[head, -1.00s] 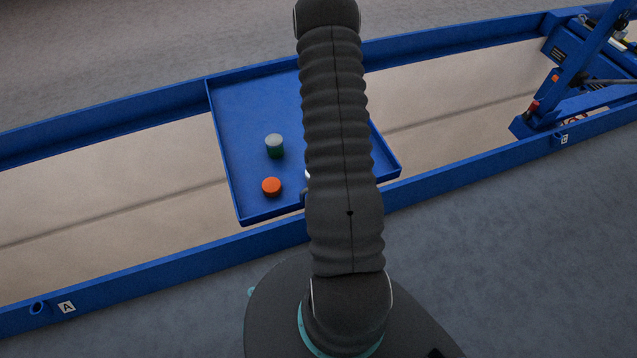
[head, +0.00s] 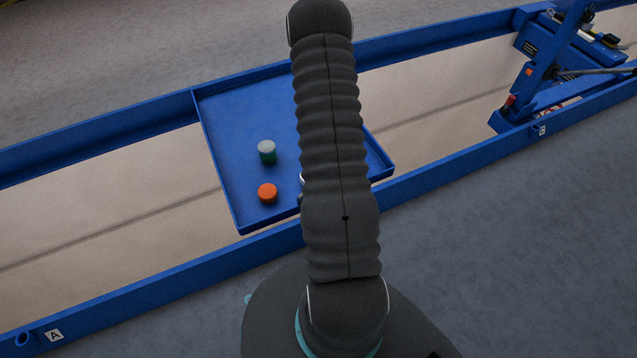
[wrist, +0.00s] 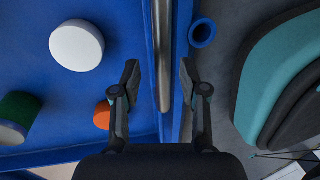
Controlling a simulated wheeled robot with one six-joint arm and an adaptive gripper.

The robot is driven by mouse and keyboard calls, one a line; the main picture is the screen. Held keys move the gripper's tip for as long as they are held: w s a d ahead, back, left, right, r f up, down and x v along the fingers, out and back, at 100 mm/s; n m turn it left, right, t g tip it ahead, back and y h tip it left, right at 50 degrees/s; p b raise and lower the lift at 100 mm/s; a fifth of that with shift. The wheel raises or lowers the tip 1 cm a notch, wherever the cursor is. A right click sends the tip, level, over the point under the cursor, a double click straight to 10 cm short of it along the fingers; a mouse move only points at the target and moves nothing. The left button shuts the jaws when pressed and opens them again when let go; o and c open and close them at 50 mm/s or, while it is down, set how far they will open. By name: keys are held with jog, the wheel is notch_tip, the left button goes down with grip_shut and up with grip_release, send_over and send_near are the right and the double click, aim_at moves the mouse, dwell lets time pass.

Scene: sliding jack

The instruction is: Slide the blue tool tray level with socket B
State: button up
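The blue tool tray (head: 226,120) lies across the rails between label A and label C, partly behind my arm. It carries a green cylinder with a pale top (head: 267,152), an orange disc (head: 267,193) and a white round piece (wrist: 76,45). A silver bar (wrist: 162,50) runs along the tray's edge in the wrist view. My gripper (wrist: 158,82) is open, one finger on each side of this bar, with gaps visible. Label B is not visible in the head view.
The near blue rail (head: 150,287) bears label A (head: 54,335) at left and label C (head: 542,130) at right. A blue jack assembly (head: 545,70) stands at the right end. The channel between tray and jack is clear.

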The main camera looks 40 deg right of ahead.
notch_tip(320, 180, up, 12)
jog(key=w, duration=0.2)
jog(key=shift+d, duration=0.3)
jog(key=shift+w+f, duration=0.1)
dwell(0.6)
